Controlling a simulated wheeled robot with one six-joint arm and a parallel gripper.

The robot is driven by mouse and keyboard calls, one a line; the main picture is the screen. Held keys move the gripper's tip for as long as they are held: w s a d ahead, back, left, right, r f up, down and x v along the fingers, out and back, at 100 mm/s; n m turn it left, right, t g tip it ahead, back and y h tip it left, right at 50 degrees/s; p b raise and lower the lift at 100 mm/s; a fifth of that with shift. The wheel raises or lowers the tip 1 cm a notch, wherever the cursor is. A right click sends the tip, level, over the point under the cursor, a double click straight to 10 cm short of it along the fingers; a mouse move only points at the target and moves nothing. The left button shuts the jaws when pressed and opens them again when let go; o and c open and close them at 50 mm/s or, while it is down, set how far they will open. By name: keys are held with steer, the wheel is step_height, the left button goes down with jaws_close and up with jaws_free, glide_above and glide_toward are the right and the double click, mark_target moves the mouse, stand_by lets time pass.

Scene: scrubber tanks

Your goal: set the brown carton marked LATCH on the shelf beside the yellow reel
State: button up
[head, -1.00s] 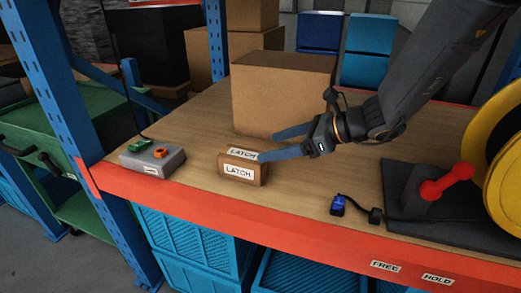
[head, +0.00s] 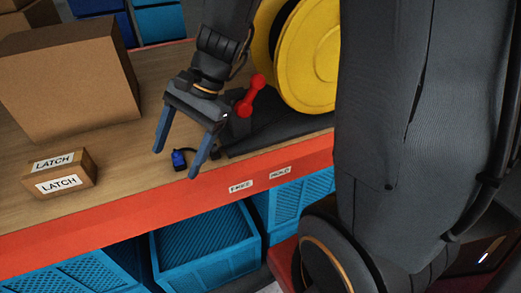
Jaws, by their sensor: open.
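The small brown carton marked LATCH (head: 66,171) sits upright on the wooden shelf (head: 120,150), near its orange front edge at the left. Labels show on its top and front. The yellow reel (head: 305,60) stands on a dark base at the right of the shelf, partly hidden by my arm. My gripper (head: 174,165) is open and empty, fingers pointing down toward the shelf's front edge. It is to the right of the carton, apart from it, and to the left of the reel.
A large plain carton (head: 70,80) stands behind the LATCH carton. A red-handled lever (head: 250,96) and a small blue connector (head: 179,159) lie near my gripper. The orange edge carries FREE and HOLD labels. Blue crates (head: 205,250) are below.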

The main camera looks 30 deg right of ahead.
steer(key=s+d+f+n+h, duration=0.1)
steer(key=s+d+n+h, duration=0.2)
steer(key=d+n, duration=0.2)
steer(key=s+d+f+n+h, duration=0.1)
steer(key=s+d+n+h, duration=0.2)
steer(key=d, duration=0.9)
steer(key=shift+s+d+n+t, duration=0.2)
steer(key=shift+s+n+t, duration=0.15)
steer(key=shift+n, duration=0.55)
steer(key=shift+f, duration=0.1)
